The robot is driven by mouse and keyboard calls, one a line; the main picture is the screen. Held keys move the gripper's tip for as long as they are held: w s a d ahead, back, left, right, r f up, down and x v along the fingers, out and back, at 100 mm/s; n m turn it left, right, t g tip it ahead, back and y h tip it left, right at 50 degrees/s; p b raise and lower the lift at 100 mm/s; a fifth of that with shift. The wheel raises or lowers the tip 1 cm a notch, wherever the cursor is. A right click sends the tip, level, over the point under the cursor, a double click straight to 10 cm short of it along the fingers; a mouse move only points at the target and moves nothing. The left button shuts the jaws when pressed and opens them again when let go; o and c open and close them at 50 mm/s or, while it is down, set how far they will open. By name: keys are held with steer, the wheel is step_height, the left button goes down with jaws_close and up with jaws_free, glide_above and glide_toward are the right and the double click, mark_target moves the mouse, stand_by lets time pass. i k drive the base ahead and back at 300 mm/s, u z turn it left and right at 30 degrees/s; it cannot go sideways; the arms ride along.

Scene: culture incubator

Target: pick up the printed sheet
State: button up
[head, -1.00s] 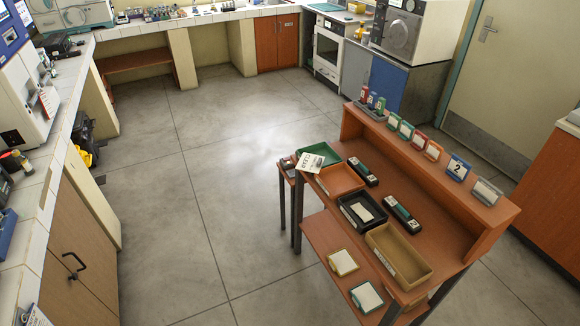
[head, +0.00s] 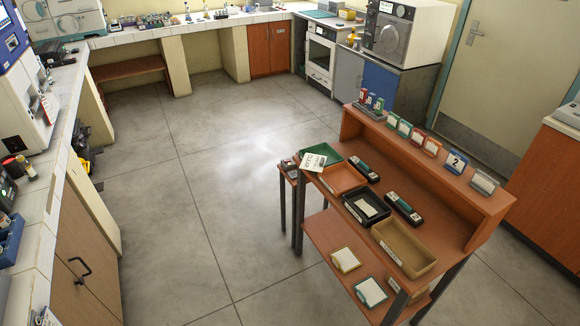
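A white sheet with dark print (head: 314,162) lies at the far left corner of the wooden workstation (head: 437,226) in the head view. It rests slightly tilted across the edges of a green tray (head: 331,153) and an orange tray (head: 345,179). The print is too small to read fully. A smaller pale card (head: 367,206) lies in a black tray (head: 377,219). My gripper is not in view.
A tan tray (head: 424,266) and two dark labelled blocks (head: 403,208) stand on the worktop. Several coloured holders line its raised back shelf. Framed pads (head: 346,260) lie on the lower shelf. The floor (head: 205,220) left of the workstation is clear; a white-tiled bench runs along the left.

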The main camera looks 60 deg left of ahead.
mark_target(314, 162)
steer(key=u, duration=1.4)
steer(key=k, duration=0.85)
steer(key=u, duration=0.05)
steer(key=i, duration=0.85)
